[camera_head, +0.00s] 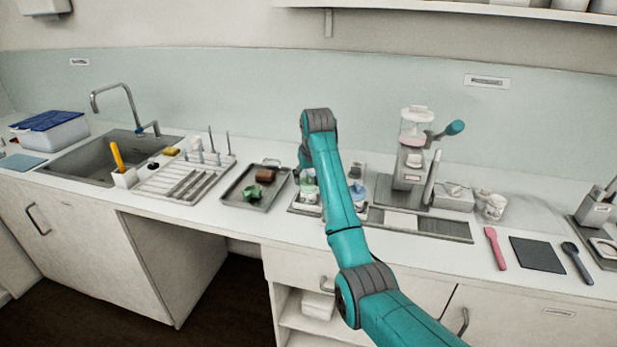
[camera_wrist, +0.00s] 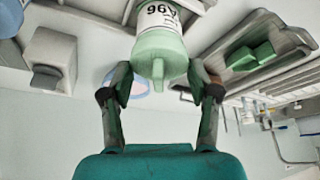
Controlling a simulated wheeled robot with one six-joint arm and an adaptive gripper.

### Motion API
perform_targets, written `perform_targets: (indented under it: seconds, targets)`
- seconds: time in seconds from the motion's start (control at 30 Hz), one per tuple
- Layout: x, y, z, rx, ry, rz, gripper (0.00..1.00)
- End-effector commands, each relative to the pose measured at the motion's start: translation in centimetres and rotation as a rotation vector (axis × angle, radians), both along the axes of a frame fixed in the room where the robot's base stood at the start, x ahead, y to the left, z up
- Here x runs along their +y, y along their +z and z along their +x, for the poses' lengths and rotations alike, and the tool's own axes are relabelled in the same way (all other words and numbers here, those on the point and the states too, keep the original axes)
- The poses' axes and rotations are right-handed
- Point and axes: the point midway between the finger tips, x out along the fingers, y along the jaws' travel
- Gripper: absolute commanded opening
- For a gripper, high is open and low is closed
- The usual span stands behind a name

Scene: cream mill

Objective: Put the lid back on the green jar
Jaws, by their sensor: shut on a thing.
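The green lid (camera_wrist: 160,55), with a small knob facing the camera, sits between the fingers of my gripper (camera_wrist: 159,80) in the wrist view. My gripper is shut on the lid. Directly beyond it is the white label of the green jar (camera_wrist: 160,14), cut off by the picture edge. Lid and jar line up closely; I cannot tell whether the lid is fully seated. In the head view the green jar (camera_head: 309,195) stands on the counter just left of my arm, with my gripper (camera_head: 306,178) over it, partly hidden.
A jar with a blue lid (camera_head: 357,189) stands to the right, behind my arm. A dark tray (camera_head: 232,195) at left holds a brown and a green piece. A grinder-like machine (camera_head: 412,165) stands at right. The sink (camera_head: 95,160) is far left.

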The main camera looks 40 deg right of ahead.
Motion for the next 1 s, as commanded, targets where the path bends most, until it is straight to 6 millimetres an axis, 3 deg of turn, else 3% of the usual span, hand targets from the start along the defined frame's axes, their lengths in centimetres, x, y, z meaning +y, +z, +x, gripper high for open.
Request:
perform_targets:
  seconds: [0.17, 0.2, 0.3, 0.53, 0.6, 1.0]
  targets:
    - [0.0, 0.0, 0.0, 0.0, 0.0, 0.0, 0.46]
    - [0.0, 0.0, 0.0, 0.0, 0.0, 0.0, 0.7]
    - [0.0, 0.0, 0.0, 0.0, 0.0, 0.0, 0.9]
    - [0.0, 0.0, 0.0, 0.0, 0.0, 0.0, 0.9]
    - [0.0, 0.0, 0.0, 0.0, 0.0, 0.0, 1.0]
    - [0.0, 0.18, 0.01, 0.0, 0.0, 0.0, 1.0]
